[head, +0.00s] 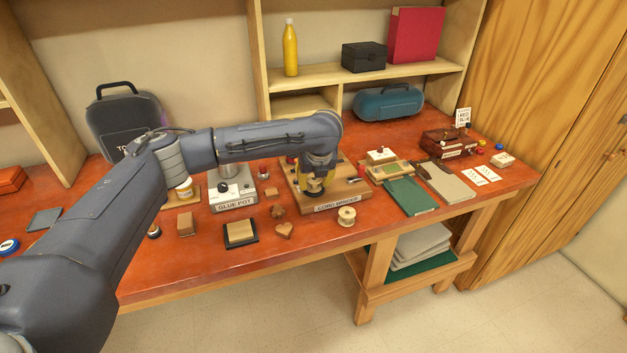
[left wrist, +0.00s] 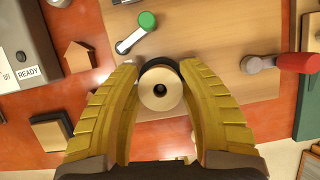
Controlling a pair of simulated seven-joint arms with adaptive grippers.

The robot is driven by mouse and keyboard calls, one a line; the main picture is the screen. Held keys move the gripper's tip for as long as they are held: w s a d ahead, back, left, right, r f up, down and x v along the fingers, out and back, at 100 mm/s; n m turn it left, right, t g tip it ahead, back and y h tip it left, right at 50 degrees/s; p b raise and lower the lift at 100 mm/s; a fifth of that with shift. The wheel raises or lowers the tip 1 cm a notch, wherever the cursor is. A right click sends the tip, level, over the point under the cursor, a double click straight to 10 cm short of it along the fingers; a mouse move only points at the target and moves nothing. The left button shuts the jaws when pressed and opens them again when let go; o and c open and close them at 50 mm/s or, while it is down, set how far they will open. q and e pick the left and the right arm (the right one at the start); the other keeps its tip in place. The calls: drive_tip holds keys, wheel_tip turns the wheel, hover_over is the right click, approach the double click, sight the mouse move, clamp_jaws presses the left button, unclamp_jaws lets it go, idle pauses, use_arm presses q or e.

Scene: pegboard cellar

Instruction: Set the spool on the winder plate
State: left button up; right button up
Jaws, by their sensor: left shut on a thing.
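My left gripper (head: 316,186) is over the wooden cord winder board (head: 348,190), fingers pointing down. In the left wrist view its yellow fingers are shut on a spool (left wrist: 160,91) with a pale round end and a dark centre hole. A black rounded edge shows just behind that pale end; I cannot tell if it is wound cord or the winder plate. The plate is not clearly visible under the gripper, and neither is whether the spool touches the board. Another pale spool (head: 346,216) stands on the bench in front of the board. My right gripper is out of view.
The glue pot unit (head: 232,193) stands left of the board. A heart-shaped piece (head: 284,231) and a dark-edged block (head: 240,234) lie in front. A green-handled lever (left wrist: 146,21) and a red-handled one (left wrist: 298,63) are on the board. A green book (head: 410,196) lies to the right.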

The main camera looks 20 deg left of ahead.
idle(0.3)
use_arm(q)
drive_tip(key=o, duration=1.4)
drive_tip(key=shift+c, duration=0.2)
drive_tip(key=shift+r, duration=0.15)
drive_tip(key=shift+r, duration=3.4)
